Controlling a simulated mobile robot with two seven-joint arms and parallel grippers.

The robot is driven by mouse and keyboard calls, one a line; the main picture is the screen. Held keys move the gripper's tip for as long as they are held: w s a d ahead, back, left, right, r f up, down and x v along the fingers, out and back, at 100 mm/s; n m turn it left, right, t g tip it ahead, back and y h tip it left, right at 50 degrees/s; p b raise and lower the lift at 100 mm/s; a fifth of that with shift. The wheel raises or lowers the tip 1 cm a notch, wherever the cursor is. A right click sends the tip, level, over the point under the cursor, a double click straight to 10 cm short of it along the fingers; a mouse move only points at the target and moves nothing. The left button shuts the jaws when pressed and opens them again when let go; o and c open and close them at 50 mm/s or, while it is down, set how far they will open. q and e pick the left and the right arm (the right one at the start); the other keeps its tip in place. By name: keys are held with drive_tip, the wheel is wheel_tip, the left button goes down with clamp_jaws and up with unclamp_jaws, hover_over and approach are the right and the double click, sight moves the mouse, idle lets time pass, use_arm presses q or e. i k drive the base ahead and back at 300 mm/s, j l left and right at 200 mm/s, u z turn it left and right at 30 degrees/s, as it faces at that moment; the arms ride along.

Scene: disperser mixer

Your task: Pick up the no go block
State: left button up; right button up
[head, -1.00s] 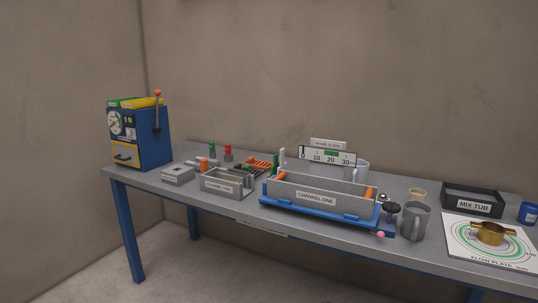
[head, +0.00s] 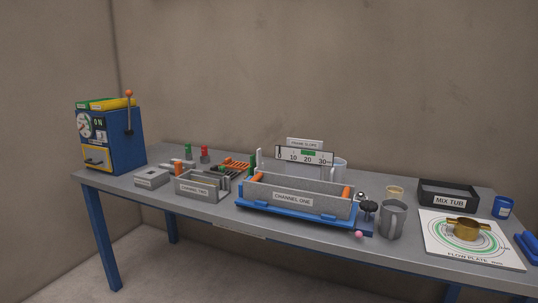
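No label reading "no go" can be made out. A small red-topped piece (head: 204,154) on a grey base stands at the back left of the bench. A similar green-topped piece (head: 188,152) stands just left of it. Either could be a gauge block, but they are too small to tell. Neither of my grippers is in view, and nothing is seen touching these pieces.
The blue-legged bench (head: 250,232) holds a blue machine (head: 110,140) at left, a smaller trough (head: 202,187), the CHANNEL ONE trough (head: 293,197), a metal mug (head: 392,219), the MIX TUB (head: 448,195) and the flow plate (head: 440,247).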

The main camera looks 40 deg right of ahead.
sight(205, 159)
drive_tip(key=k+j+z, duration=0.1)
drive_tip(key=z, duration=0.4)
drive_tip(key=k+j+z, duration=0.15)
drive_tip(key=j+z, duration=0.15)
drive_tip(key=z, duration=0.15)
